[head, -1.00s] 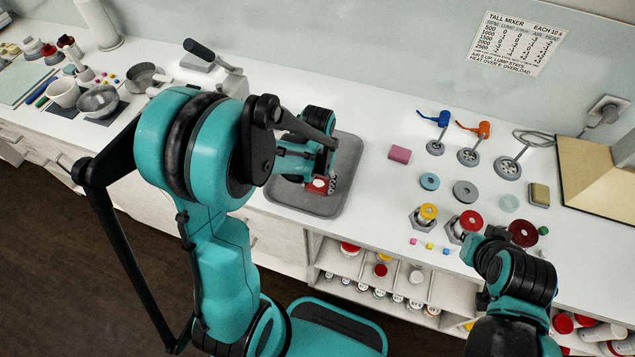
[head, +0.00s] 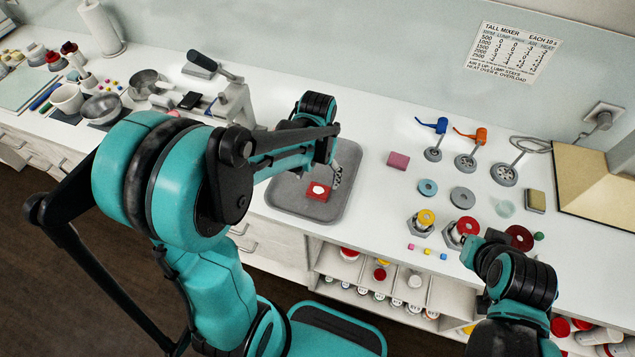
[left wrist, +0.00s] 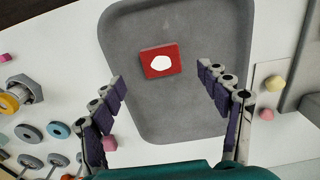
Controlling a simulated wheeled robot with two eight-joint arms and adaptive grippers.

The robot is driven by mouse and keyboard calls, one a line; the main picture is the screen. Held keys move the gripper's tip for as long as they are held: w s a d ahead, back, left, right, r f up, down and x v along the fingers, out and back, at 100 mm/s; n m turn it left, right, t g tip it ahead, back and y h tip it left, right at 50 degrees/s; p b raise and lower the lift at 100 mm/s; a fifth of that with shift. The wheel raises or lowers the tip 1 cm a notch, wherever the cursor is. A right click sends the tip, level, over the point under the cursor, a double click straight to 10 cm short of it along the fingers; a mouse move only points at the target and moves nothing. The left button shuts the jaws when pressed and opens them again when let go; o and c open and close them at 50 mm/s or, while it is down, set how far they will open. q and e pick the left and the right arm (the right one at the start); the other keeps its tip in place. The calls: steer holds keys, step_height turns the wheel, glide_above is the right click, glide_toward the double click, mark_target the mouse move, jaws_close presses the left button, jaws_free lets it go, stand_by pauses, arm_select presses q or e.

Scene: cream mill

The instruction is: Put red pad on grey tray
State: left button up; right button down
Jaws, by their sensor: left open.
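The red pad (head: 318,191), with a white patch on top, lies flat on the grey tray (head: 292,205) in the head view. In the left wrist view the red pad (left wrist: 160,61) rests inside the tray (left wrist: 185,120), clear of its walls. My left gripper (head: 336,176) is above the tray beside the pad. In the left wrist view its fingers (left wrist: 160,80) are spread wide and empty, with the pad beyond the fingertips and touching neither. My right arm shows at the lower right, but its fingers cannot be made out.
A pink block (head: 398,160) and grey and blue rings (head: 428,187) lie right of the tray. Mixer heads with blue and orange handles (head: 470,135) stand farther back. Pots (head: 101,108) are at the left. The counter strip just right of the tray is clear.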

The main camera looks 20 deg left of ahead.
arm_select(q)
steer(key=s+d+r+t+p, duration=0.1)
steer(key=s+d+r+t, duration=0.1)
steer(key=s+r+t, duration=0.5)
steer(key=shift+s+r+m, duration=0.3)
steer(key=shift+s+r, duration=0.75)
steer(key=shift+r, duration=1.45)
steer(key=shift+w+f, duration=0.1)
steer(key=shift+f, duration=0.05)
step_height(320, 180, down, 9)
steer(key=b, duration=0.9)
